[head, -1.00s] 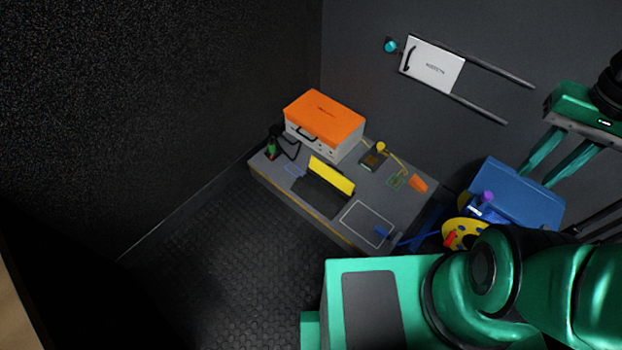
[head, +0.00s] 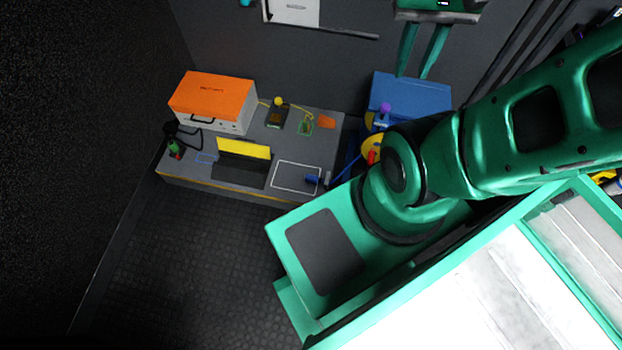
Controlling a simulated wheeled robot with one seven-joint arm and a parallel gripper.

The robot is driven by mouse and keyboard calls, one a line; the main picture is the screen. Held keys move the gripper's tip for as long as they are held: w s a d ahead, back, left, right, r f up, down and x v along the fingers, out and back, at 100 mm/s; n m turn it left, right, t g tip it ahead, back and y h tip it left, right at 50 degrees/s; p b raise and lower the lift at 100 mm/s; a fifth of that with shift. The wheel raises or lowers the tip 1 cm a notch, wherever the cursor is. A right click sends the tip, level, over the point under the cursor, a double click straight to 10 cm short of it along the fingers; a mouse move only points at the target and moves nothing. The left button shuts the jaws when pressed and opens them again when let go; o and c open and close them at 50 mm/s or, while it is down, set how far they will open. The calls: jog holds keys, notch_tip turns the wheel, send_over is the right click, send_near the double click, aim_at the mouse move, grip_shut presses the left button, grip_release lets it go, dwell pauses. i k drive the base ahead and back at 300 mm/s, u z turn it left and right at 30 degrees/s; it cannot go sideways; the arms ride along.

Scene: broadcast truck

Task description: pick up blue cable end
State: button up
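A blue cable end (head: 313,180) lies at the front right edge of the grey desk, by a white outlined rectangle. A blue cable (head: 346,172) runs from it to the right, partly hidden behind my arm. My gripper (head: 413,72) is raised at the top of the head view, with two green fingers hanging down apart and nothing between them. It is well above and to the right of the cable end, in front of the back wall and over a blue case.
The grey desk (head: 228,179) carries an orange-topped box (head: 213,96), a yellow panel (head: 243,148), a small device with a yellow knob (head: 277,117) and an orange piece (head: 326,121). A blue case (head: 408,97) stands right of it. Dark floor (head: 200,250) in front is clear.

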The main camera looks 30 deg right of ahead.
aim_at(309, 178)
jog(key=u, duration=1.85)
jog(key=k, duration=1.5)
jog(key=z, duration=0.95)
jog(key=i, duration=1)
